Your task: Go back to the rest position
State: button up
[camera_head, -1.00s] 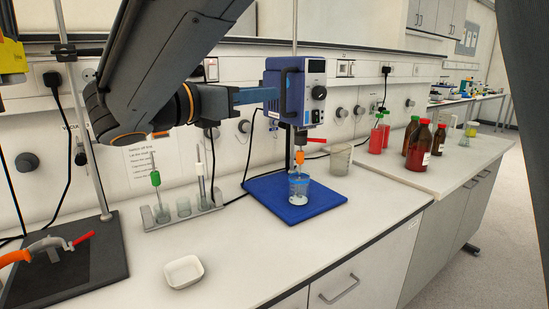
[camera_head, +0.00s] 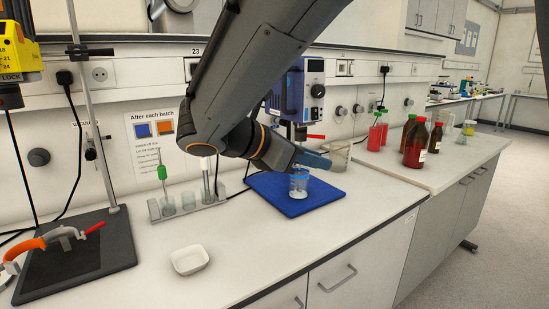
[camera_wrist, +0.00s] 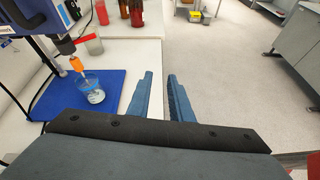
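My gripper (camera_wrist: 160,98) shows in the wrist view with its two blue fingers apart and nothing between them. In the head view my gripper (camera_head: 314,160) is in front of the blue overhead stirrer (camera_head: 293,92), above the blue mat (camera_head: 300,204). A small clear beaker (camera_head: 299,186) stands on the mat below it. In the wrist view the beaker (camera_wrist: 92,90) holds pale contents and sits left of the fingers, with the orange stirrer piece (camera_wrist: 77,64) above it. My arm hides part of the stirrer in the head view.
A rack of tubes (camera_head: 187,203) and a white dish (camera_head: 189,260) stand on the bench to the left. A clamp stand base (camera_head: 76,258) is at far left. A grey beaker (camera_head: 340,155), red bottles (camera_head: 377,132) and brown bottles (camera_head: 415,145) stand to the right.

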jog(key=s+d+f+m+g+y, duration=0.2)
jog(key=s+d+f+m+y, duration=0.1)
jog(key=s+f+m, duration=0.2)
jog(key=s+d+f+m+g+y, duration=0.2)
jog(key=s+d+f+m+y, duration=0.2)
jog(key=f+m, duration=0.6)
jog(key=s+d+f+m+g+y, duration=0.2)
jog(key=s+d+f+m+y, duration=0.2)
jog(key=s+f+m, duration=0.3)
notch_tip(320, 180, down, 3)
jog(key=shift+r+m+g, duration=0.1)
jog(key=shift+m+g, duration=0.3)
jog(key=shift+m, duration=0.2)
